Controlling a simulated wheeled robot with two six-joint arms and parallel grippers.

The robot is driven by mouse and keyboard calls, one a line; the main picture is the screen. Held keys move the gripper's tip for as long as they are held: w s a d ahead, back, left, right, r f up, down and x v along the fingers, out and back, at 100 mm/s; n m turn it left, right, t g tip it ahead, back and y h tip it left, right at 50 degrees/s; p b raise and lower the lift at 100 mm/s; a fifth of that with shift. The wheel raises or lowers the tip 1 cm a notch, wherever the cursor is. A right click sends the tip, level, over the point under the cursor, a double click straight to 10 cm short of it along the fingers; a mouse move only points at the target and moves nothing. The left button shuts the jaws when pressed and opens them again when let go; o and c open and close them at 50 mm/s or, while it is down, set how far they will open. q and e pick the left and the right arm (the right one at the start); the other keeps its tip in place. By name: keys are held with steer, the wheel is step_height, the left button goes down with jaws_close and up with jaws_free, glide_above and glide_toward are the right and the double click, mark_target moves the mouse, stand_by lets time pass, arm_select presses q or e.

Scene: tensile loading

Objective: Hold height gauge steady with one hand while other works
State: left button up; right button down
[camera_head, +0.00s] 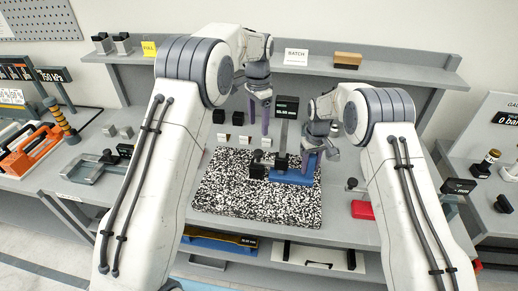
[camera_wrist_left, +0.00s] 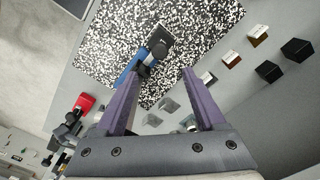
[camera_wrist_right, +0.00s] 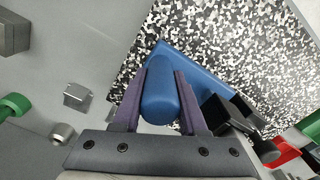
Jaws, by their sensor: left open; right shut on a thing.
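The height gauge has a blue base (camera_head: 291,177) and a dark upright column with a display on top (camera_head: 287,106). It stands on the speckled granite plate (camera_head: 225,190), near its right back edge. My right gripper (camera_head: 315,163) is shut on the blue base; in the right wrist view its purple fingers (camera_wrist_right: 158,98) lie on both sides of the rounded blue end (camera_wrist_right: 160,92). My left gripper (camera_head: 259,115) is open and empty above the back of the plate, left of the column. In the left wrist view its fingers (camera_wrist_left: 159,95) are apart, with the gauge (camera_wrist_left: 150,58) beyond them.
Several small blocks (camera_head: 222,138) stand behind the plate. A red object (camera_head: 364,210) lies to the right on the bench. A shelf (camera_head: 390,70) with a BATCH sign (camera_head: 296,57) runs along the back.

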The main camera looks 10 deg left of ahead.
mark_target(258, 152)
arm_select(q)
step_height(258, 152, down, 11)
steer(key=shift+f, duration=0.1)
stand_by(0.3)
jaws_close()
step_height(258, 152, up, 10)
stand_by(0.3)
jaws_free()
